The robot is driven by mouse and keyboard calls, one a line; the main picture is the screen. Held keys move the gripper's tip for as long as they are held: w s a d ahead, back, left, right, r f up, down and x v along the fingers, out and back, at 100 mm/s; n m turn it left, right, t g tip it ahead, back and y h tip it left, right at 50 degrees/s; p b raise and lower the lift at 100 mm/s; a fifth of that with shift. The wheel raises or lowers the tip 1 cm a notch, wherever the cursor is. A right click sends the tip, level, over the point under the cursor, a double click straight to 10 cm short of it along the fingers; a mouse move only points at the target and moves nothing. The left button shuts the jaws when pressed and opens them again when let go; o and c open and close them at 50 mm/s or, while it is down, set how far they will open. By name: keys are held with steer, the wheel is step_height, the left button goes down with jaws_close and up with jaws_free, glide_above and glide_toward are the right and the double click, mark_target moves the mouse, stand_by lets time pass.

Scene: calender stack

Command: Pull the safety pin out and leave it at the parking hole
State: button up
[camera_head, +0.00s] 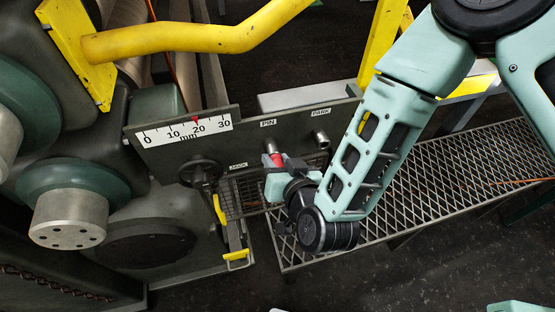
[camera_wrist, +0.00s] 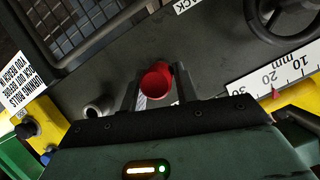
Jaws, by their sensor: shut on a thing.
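The safety pin shows as a red round grip (camera_head: 276,160) in the head view, close in front of the metal sleeve (camera_head: 270,146) under the PIN label. My gripper (camera_head: 273,160) is shut on it. In the wrist view the red grip (camera_wrist: 157,82) sits between the two dark fingers of my gripper (camera_wrist: 157,88). The pin's shaft is hidden, so I cannot tell how deep it sits in the sleeve. The parking hole is the metal sleeve (camera_head: 320,139) under the PARK label, right of the pin. In the wrist view the parking sleeve (camera_wrist: 97,108) shows at left, its mouth seemingly empty.
A black handwheel (camera_head: 200,172) stands left of the pin, below the millimetre scale (camera_head: 185,131). A wire mesh guard (camera_head: 240,197) is below the panel (camera_head: 165,160). A yellow rail (camera_head: 190,38) crosses above. A grating walkway (camera_head: 430,190) lies at right.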

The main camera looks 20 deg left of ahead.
steer(key=shift+s+d+b, duration=0.15)
steer(key=shift+s+d, duration=0.35)
steer(key=shift+s, duration=0.35)
steer(key=shift+s+d+b, duration=0.15)
steer(key=shift+s+d, duration=0.35)
steer(key=shift+s, duration=0.3)
steer(key=shift+s+d+b, duration=0.15)
steer(key=shift+s+d, duration=0.35)
steer(key=shift+s, duration=0.35)
